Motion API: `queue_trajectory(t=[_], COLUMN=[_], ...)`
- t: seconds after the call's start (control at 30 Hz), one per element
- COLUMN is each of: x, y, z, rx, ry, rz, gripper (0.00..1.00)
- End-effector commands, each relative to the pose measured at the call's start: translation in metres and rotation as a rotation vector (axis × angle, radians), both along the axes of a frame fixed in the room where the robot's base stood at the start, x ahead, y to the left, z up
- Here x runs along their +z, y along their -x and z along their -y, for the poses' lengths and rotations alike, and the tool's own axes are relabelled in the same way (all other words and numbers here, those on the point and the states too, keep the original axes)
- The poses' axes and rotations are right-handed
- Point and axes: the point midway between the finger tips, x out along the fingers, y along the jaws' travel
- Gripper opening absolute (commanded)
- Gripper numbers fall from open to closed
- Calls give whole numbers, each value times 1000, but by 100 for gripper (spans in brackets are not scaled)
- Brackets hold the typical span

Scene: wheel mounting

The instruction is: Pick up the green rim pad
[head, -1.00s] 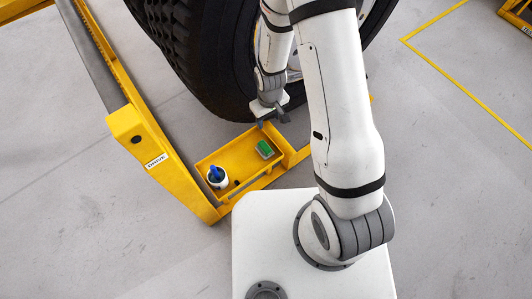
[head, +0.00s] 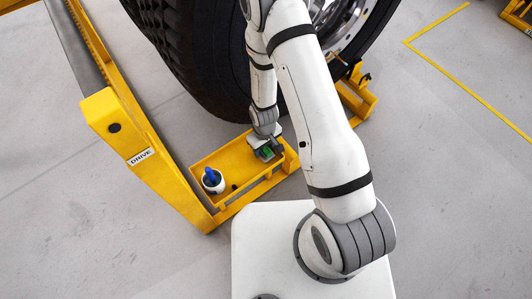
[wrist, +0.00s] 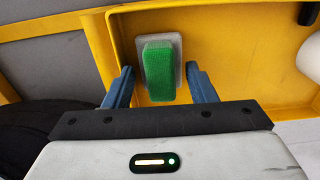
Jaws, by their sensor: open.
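The green rim pad (wrist: 160,72) stands in the yellow tray (wrist: 240,50), on a pale grey base plate (wrist: 180,50). My gripper (wrist: 160,85) is open, with one blue-grey finger on each side of the pad and a small gap on both sides. In the head view the pad (head: 267,152) is partly hidden by my gripper (head: 266,150), which is low over the right part of the tray.
A white cup with a blue item (head: 212,181) stands at the left end of the tray. The tray's raised yellow rim surrounds the pad. A large black tyre (head: 200,65) rises close behind, and a yellow post marked DRIVE (head: 125,145) stands to the left.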

Motion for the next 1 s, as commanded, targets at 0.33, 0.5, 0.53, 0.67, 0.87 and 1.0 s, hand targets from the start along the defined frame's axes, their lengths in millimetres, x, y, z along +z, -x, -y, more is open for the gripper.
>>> queue_trajectory(t=[0.33, 0.5, 0.53, 0.67, 0.87, 1.0], x=[-9, -9, -9, -9, -9, 0], y=[0, 0, 0, 0, 0, 0], z=[0, -1, -1, -1, -1, -1], rx=[0, 1, 1, 1, 1, 1], ry=[-1, -1, -1, -1, -1, 0], rz=[1, 1, 1, 1, 1, 2], gripper=[50, 36, 34, 23, 22, 22])
